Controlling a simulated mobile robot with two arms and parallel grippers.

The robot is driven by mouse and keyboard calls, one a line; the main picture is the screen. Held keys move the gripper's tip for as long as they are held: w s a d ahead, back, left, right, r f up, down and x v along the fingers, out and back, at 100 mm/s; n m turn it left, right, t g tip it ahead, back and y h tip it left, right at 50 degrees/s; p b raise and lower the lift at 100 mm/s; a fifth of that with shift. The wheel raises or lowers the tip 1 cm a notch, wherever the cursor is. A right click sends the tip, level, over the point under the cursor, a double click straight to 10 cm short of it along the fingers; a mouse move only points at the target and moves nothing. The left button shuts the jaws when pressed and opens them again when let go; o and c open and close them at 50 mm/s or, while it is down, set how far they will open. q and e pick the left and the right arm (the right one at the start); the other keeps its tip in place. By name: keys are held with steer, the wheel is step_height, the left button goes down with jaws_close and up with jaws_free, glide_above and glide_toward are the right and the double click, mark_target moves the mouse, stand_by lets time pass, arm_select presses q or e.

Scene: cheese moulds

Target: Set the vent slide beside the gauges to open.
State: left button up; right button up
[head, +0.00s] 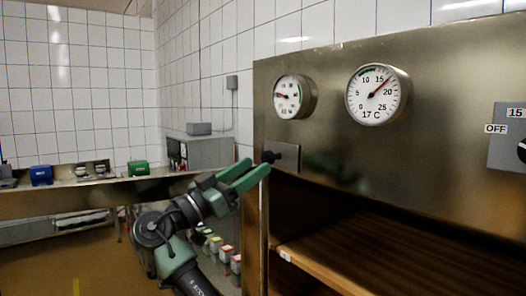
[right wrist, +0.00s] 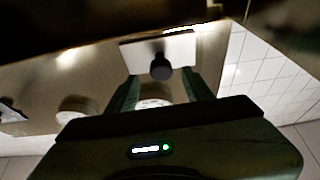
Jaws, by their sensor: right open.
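The vent slide is a small metal plate (head: 287,158) with a black knob (head: 269,157), on the steel front below the left gauge (head: 289,97). The knob is at the plate's left end in the head view. My right gripper (head: 257,166) has green fingers and is open, with its tips close to the knob. In the right wrist view the plate (right wrist: 180,48) and knob (right wrist: 161,68) show ahead, the knob in line with the gap between the fingers (right wrist: 160,85). I cannot tell whether they touch it. My left gripper is out of view.
A thermometer dial (head: 377,94) sits right of the left gauge, and a switch panel marked OFF (head: 507,135) is at the far right. Below the steel front is an open space with a wooden shelf (head: 310,270). A counter with small boxes stands at the left.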

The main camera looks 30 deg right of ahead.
mark_target(264, 160)
steer(key=p+x, duration=0.2)
steer(key=x, duration=0.2)
steer(key=shift+s+d+r, duration=0.1)
steer(key=shift+d+r, duration=0.1)
steer(key=shift+w+d, duration=0.2)
steer(key=shift+d, duration=0.05)
steer(key=shift+w+d+p, duration=0.1)
steer(key=shift+d+p, duration=0.05)
steer(key=shift+p, duration=0.2)
jaws_close()
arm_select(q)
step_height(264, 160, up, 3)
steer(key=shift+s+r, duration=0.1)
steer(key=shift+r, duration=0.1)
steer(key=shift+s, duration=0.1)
